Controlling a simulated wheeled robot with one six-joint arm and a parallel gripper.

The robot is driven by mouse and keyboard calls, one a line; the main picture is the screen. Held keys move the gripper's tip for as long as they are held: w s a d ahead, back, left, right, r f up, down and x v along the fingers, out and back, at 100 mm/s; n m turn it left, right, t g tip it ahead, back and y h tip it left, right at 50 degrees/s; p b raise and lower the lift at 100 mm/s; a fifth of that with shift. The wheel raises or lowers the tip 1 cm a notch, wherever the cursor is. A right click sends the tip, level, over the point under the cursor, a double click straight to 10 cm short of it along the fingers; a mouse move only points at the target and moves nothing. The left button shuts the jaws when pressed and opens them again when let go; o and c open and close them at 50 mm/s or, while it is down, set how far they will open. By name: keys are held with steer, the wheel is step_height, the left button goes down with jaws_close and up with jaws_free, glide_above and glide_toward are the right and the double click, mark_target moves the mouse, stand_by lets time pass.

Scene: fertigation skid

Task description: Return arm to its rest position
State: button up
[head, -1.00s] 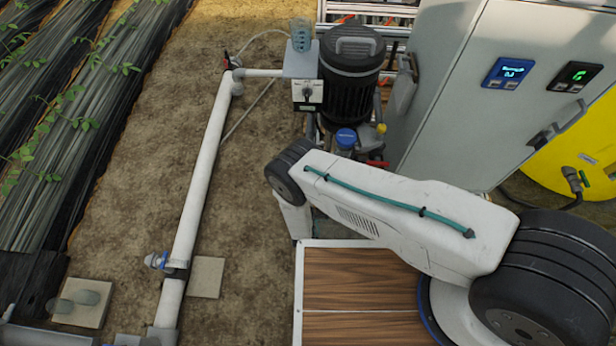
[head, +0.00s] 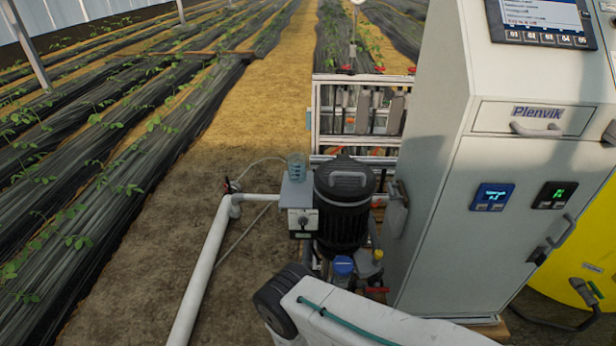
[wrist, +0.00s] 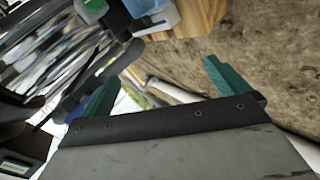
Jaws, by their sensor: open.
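My gripper (wrist: 160,90) shows in the wrist view, with its two green fingers spread wide and nothing between them. Behind it are brown soil, a pale pipe and part of the skid. In the head view the gripper is out of sight; only my white arm link with a teal cable shows at the bottom, in front of the pump. The black pump motor (head: 342,205) stands upright, with a grey switch box (head: 302,222) at its left. A clear measuring cup (head: 297,167) stands on the small ledge above the box.
A tall grey control cabinet (head: 435,190) stands close on the right, with a yellow tank (head: 585,250) beyond it. A white pipe (head: 205,270) runs along the soil at left. A metal rack (head: 360,115) stands behind the pump. Bare soil and crop rows lie left.

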steer(key=a+r+m+g, duration=0.2)
steer(key=r+g, duration=0.1)
steer(key=r, duration=0.6)
steer(key=w+a+r+m+g, duration=0.15)
steer(key=r+g, duration=0.25)
steer(key=r, duration=0.4)
steer(key=a+r+m+g, duration=0.1)
steer(key=r+m+g, duration=0.2)
steer(key=r, duration=0.6)
steer(key=s+d+r+m+g, duration=0.1)
steer(key=d+r, duration=0.1)
steer(key=r, duration=0.5)
steer(key=d+r+g, duration=0.1)
steer(key=d+r, duration=0.1)
steer(key=r, duration=0.4)
steer(key=s+d+r+m+g, duration=0.15)
steer(key=d+r, duration=0.25)
steer(key=r, duration=0.4)
steer(key=s+d+r, duration=0.3)
steer(key=d+r, duration=0.2)
steer(key=r, duration=0.3)
steer(key=s+d+r+m, duration=0.1)
steer(key=s+d+r, duration=0.25)
steer(key=r, duration=0.45)
steer(key=s+d+r+m+t, duration=0.4)
steer(key=s+d+r, duration=1)
steer(key=r, duration=0.3)
steer(key=shift+s+d, duration=0.15)
steer(key=shift+d, duration=0.7)
steer(key=shift+r, duration=0.1)
